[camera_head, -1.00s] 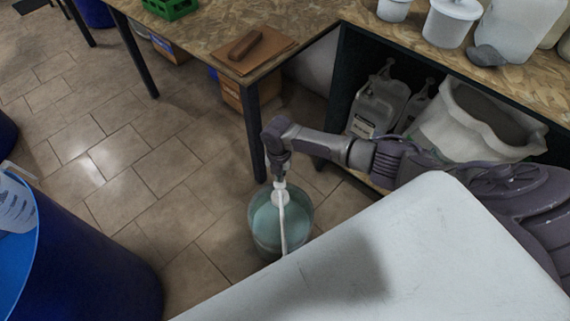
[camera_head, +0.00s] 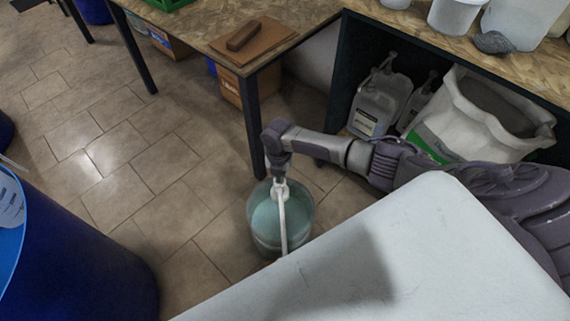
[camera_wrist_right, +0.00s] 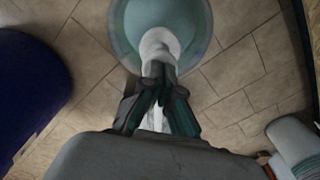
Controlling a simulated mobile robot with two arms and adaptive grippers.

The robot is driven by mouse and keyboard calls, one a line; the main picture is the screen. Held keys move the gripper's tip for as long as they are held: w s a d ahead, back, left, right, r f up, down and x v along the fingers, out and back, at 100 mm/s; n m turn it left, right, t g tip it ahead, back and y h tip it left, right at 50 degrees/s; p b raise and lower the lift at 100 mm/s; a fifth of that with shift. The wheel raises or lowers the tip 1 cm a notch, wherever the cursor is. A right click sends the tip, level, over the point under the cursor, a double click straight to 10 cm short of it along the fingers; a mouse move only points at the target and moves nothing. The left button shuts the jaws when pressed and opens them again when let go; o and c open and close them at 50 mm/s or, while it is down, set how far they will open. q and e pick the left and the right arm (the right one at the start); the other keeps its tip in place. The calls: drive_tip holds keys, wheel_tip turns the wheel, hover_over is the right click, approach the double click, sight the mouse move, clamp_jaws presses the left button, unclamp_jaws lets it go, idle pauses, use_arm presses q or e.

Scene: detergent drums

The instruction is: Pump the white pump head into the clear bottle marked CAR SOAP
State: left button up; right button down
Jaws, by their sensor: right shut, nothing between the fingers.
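The white pump head (camera_head: 281,187) sits on top of a see-through round container (camera_head: 268,238) of teal liquid on the floor. Its long white spout runs toward the near side, and its outlet is hidden behind the pale surface in front. My right gripper (camera_head: 280,178) is shut and empty, pointing down right over the pump head. In the right wrist view its closed fingertips (camera_wrist_right: 159,80) overlap the white pump (camera_wrist_right: 157,42); contact is hard to judge. I can read no CAR SOAP marking, and a bottle under the spout is not visible. My left gripper is not in view.
A wooden bench (camera_head: 210,30) with dark legs stands behind the container. Labelled jugs (camera_head: 372,110) and a white sack (camera_head: 470,125) are under it at right. A large blue drum (camera_head: 95,255) stands at left. Tiled floor between is clear.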

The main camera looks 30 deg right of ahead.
drive_tip(key=shift+s+f+b, duration=0.1)
drive_tip(key=shift+f+b, duration=0.35)
drive_tip(key=shift+f, duration=0.4)
drive_tip(key=shift+r, duration=0.1)
wheel_tip(320, 180, up, 6)
drive_tip(key=p, duration=0.5)
drive_tip(key=shift+r+p, duration=0.1)
drive_tip(key=shift+p, duration=0.3)
drive_tip(key=shift+f+b, duration=2.95)
drive_tip(key=shift+f, duration=0.4)
drive_tip(key=shift+r+p, duration=3)
drive_tip(key=shift+r, duration=0.35)
drive_tip(key=shift+f, duration=0.1)
